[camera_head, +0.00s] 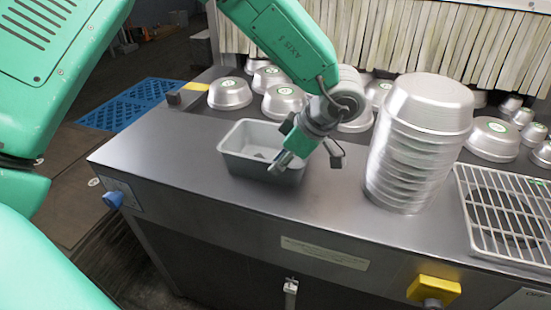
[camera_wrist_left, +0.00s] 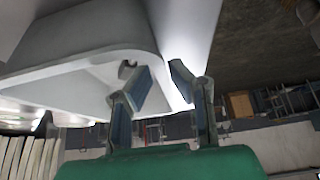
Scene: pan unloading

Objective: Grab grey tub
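The grey tub (camera_head: 232,160) is an open rectangular container standing upright on the steel counter. My left gripper (camera_head: 283,160) is at the right end of the tub in the head view, with a fingertip over the rim. In the left wrist view the tub (camera_wrist_left: 75,70) fills the upper left, and the left gripper's two fingers (camera_wrist_left: 162,80) are apart. A pale part of the tub wall shows between them; whether either finger touches it I cannot tell. The gripper hides part of the tub's right end. My right gripper is not in view.
A tall stack of metal pans (camera_head: 405,160) stands right of the tub on the counter (camera_head: 190,160). Several upturned pans (camera_head: 230,93) lie behind it. A wire rack (camera_head: 510,215) is at the far right. The counter left and in front of the tub is clear.

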